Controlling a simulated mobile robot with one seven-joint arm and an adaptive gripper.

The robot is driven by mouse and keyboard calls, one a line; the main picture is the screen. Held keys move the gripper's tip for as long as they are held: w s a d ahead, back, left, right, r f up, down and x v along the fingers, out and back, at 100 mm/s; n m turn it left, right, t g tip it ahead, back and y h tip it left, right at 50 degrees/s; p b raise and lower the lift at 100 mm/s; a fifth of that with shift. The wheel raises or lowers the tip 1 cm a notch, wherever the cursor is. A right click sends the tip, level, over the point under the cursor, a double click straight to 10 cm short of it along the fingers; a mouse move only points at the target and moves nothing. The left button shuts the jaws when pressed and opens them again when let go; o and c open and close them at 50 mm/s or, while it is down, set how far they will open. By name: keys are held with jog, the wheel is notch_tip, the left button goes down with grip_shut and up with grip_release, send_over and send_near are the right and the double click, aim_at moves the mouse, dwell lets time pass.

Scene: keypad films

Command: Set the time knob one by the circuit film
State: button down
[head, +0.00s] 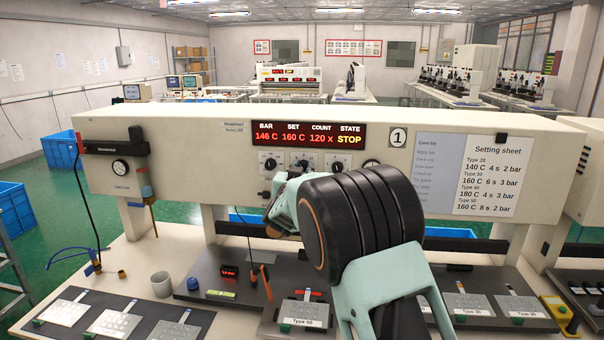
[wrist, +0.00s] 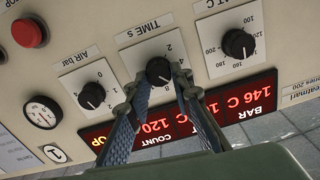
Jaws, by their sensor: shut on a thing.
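The TIME s knob (wrist: 158,70) is a round black knob on a white scale plate in the middle of the wrist view, which shows the panel upside down. My gripper (wrist: 161,88) has its two blue-padded fingers on either side of this knob and is shut on it. The knob's pointer is too small to read surely. In the head view my arm covers part of the knob row. A film labelled Type 50 (head: 301,312) lies on the dark plate below the panel. The setting sheet (head: 487,176) lists Type 50 as 160 C, 8 s, 2 bar.
The AIR bar knob (wrist: 91,95) and the temperature knob (wrist: 238,44) flank the time knob closely. A red button (wrist: 29,32) and a gauge (wrist: 42,112) sit farther left. The red display (head: 308,134) reads 146 C, SET 160 C, 120 x, STOP.

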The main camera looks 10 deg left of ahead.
jog(key=shift+d+f+m+b, duration=0.1)
jog(key=shift+m+b, duration=1.8)
jog(key=shift+d+f+m+b, duration=0.1)
jog(key=shift+m+b, duration=1.8)
jog(key=shift+r, duration=0.1)
jog(key=c, duration=1.7)
grip_release()
jog(key=s, duration=1.2)
jog(key=shift+a, duration=0.25)
